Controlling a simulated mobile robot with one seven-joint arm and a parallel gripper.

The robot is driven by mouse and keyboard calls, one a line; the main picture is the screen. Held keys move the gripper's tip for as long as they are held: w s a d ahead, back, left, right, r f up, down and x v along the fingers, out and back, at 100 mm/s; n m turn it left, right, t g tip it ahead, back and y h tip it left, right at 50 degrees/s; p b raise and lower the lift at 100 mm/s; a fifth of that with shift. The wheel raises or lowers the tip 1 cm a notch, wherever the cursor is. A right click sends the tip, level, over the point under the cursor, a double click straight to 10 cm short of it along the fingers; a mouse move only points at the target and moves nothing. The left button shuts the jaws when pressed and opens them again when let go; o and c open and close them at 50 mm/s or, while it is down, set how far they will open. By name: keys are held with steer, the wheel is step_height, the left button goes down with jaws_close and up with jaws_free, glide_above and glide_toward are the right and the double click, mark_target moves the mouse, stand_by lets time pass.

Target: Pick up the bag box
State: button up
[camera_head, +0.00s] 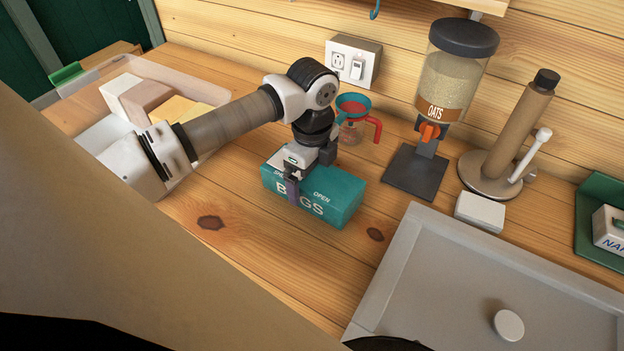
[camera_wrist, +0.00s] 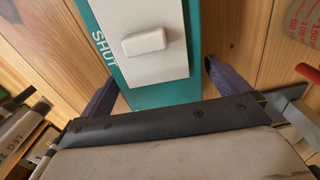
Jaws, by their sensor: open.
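The bag box, a teal box (camera_head: 335,204) lettered BAGS and OPEN, lies on the wooden counter. It also shows in the wrist view (camera_wrist: 153,96), where SHUT is printed beside a white panel (camera_wrist: 145,72) with a small white knob (camera_wrist: 144,42). My gripper (camera_head: 302,184) is over the left half of the box, pointing down. In the wrist view its two dark fingers (camera_wrist: 163,82) are open on either side of the box. A gap shows by the right finger; the left finger is close to the box edge. Contact cannot be told.
A jug with a red and teal funnel (camera_head: 352,106) stands just behind the box. An oats dispenser (camera_head: 452,85), a paper-towel-like holder (camera_head: 516,125) and a white block (camera_head: 480,212) are to the right. A grey lidded surface (camera_head: 450,280) lies front right; a clear bin (camera_head: 84,84) is left.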

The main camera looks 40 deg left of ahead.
steer(key=c, duration=1.2)
steer(key=shift+o, duration=0.2)
